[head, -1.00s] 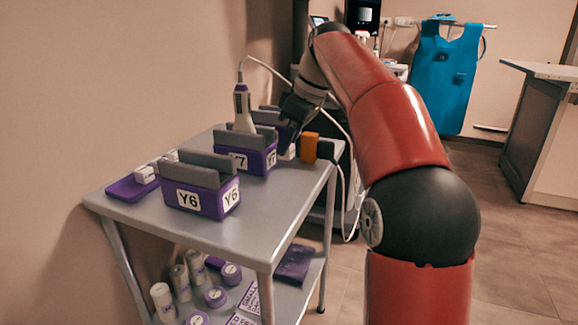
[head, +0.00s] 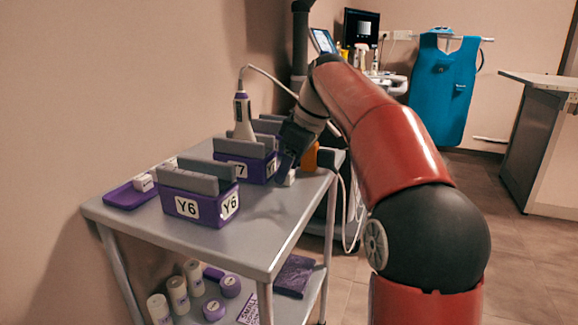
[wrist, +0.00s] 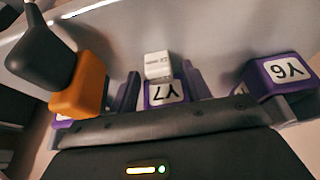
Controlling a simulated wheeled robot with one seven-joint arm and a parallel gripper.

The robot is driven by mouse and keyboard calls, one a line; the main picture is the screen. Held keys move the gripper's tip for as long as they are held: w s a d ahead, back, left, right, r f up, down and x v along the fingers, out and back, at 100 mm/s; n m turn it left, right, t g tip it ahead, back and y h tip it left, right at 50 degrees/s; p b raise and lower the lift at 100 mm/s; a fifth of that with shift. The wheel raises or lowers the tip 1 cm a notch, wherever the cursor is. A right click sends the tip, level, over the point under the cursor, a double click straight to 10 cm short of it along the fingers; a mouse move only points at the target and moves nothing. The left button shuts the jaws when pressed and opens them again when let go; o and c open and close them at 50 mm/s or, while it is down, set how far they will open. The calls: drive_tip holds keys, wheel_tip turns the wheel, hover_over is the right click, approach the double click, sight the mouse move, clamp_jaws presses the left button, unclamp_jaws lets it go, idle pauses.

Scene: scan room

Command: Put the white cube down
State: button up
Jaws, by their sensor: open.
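The white cube (head: 290,178) sits on the grey cart top, just right of the purple Y7 holder (head: 238,171). In the wrist view the white cube (wrist: 157,64) shows small print and lies in line with the gap between my fingers, close to the Y7 label. My gripper (head: 284,169) points down over this spot, with its fingers apart on either side of the cube's line. It also shows in the wrist view (wrist: 159,88). The jaws are open. Whether a finger still touches the cube cannot be told.
An orange block (head: 310,157) stands close right of my gripper, with a dark handle-like object above it in the wrist view. The Y6 holder (head: 187,207) stands nearer. A purple tray (head: 121,197) holds white cubes. An ultrasound probe (head: 243,120) stands upright behind. The cart's front right is clear.

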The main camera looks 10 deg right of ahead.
drive_tip(key=shift+r, duration=0.1)
drive_tip(key=p+v, duration=0.4)
drive_tip(key=v, duration=0.8)
